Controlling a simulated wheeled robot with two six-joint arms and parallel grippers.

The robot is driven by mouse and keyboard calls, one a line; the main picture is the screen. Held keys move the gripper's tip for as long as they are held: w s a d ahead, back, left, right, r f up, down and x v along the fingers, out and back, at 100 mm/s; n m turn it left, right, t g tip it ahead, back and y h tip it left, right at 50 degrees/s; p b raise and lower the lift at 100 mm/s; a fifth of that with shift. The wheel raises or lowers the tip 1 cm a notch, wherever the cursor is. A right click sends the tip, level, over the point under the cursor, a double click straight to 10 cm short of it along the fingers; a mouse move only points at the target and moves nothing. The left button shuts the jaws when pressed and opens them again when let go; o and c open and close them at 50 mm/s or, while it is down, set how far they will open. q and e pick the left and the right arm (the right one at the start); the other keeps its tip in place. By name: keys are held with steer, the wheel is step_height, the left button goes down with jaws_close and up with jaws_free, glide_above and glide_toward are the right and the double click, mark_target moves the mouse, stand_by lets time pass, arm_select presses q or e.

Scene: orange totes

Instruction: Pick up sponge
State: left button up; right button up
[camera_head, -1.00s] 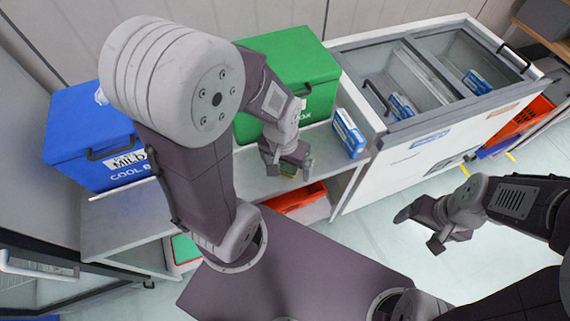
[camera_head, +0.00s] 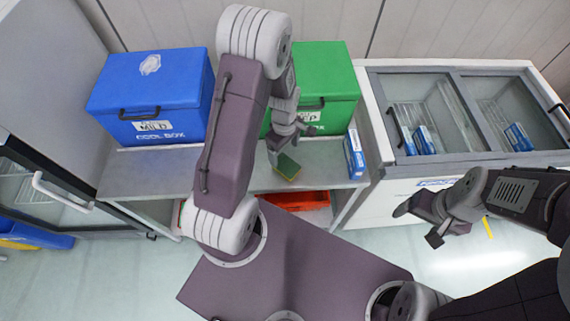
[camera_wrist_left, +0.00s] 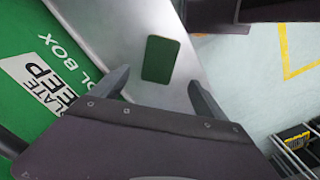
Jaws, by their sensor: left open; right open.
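The sponge (camera_head: 287,167) is a small block with a green top and a yellowish side. It lies on the grey shelf in front of the green cool box. In the left wrist view the sponge (camera_wrist_left: 160,59) shows as a dark green rectangle beyond the fingers, near the shelf's edge. My left gripper (camera_head: 277,152) is open and hangs just above and beside the sponge, apart from it. In the left wrist view its two fingers (camera_wrist_left: 158,88) are spread, with nothing between them. My right gripper (camera_head: 420,222) is open and empty, out over the floor at the right.
A blue cool box (camera_head: 150,95) and a green cool box (camera_head: 325,85) stand on the shelf (camera_head: 150,170). A blue and white carton (camera_head: 353,153) stands at the shelf's right end. A chest freezer (camera_head: 400,190) is to the right. An orange tote (camera_head: 300,199) is below.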

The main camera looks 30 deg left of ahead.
mark_target(286, 165)
arm_select(q)
steer(key=f, duration=0.3)
steer(key=shift+d+f, duration=0.25)
steer(key=shift+d, duration=0.05)
steer(key=shift+w+d+f, duration=0.1)
steer(key=shift+w+f, duration=0.15)
steer(key=f, duration=0.3)
steer(key=f+p, duration=0.1)
steer(key=f, duration=0.1)
steer(key=shift+s, duration=0.25)
steer(key=shift+w+f, duration=0.1)
steer(key=shift+w, duration=0.05)
steer(key=c, duration=1.6)
steer(key=shift+o, duration=0.2)
steer(key=shift+r, duration=0.6)
step_height(286, 165, up, 3)
steer(key=shift+b, duration=0.3)
steer(key=s+d+r+b, duration=0.1)
steer(key=s+d+r, duration=0.2)
steer(key=d+r, duration=0.4)
steer(key=d, duration=0.4)
steer(key=shift+s, duration=0.4)
steer(key=o, duration=0.9)
steer(key=c, duration=0.7)
arm_select(e)
steer(key=shift+d+f, duration=0.2)
steer(key=shift+f, duration=0.15)
